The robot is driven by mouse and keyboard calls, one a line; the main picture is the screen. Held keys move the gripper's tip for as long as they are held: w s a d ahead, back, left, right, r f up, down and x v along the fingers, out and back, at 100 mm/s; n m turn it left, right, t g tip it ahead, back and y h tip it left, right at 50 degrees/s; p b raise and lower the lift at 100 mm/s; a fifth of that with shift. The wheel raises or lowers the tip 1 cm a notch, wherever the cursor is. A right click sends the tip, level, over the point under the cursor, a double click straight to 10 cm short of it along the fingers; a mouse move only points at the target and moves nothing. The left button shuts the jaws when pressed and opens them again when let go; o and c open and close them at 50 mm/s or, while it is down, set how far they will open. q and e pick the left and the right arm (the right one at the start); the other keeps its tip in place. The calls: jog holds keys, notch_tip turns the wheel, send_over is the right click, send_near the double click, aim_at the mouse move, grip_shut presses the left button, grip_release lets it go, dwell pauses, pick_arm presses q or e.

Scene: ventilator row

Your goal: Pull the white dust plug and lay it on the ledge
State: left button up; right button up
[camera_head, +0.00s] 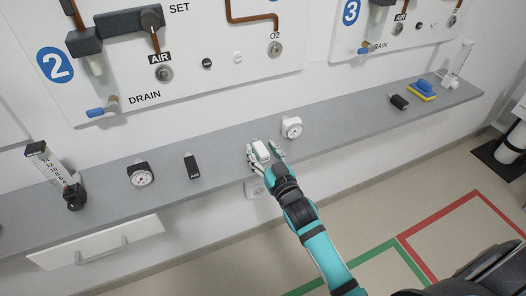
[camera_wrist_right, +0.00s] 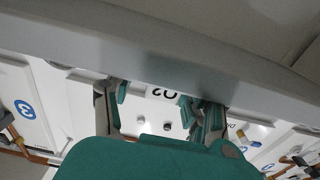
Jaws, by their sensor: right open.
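A small round white plug (camera_head: 237,57) sits in the lower part of the panel, between a black plug (camera_head: 207,62) and the O2 port (camera_head: 275,50). My right gripper (camera_head: 263,150) is at the grey ledge (camera_head: 225,146), below the panel plugs and apart from them. Its fingers are open on either side of a small white block (camera_head: 261,151). In the right wrist view, the open fingers (camera_wrist_right: 154,98) frame this white block (camera_wrist_right: 162,93), marked O2. I cannot tell whether they touch it. My left gripper is out of view.
On the ledge, a white gauge (camera_head: 292,127) stands right of the gripper. A black AIR block (camera_head: 193,167), another gauge (camera_head: 140,175) and a flowmeter (camera_head: 56,174) are to the left. A blue-yellow sponge (camera_head: 424,90) lies far right.

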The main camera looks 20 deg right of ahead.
jog(key=shift+s+a+f, duration=0.15)
jog(key=shift+s+f, duration=0.05)
jog(key=shift+f, duration=0.3)
jog(key=shift+s+f, duration=0.15)
jog(key=shift+s, duration=0.1)
jog(key=s+r, duration=0.1)
jog(key=s, duration=1)
jog(key=shift+d, duration=0.3)
jog(key=shift+r, duration=0.1)
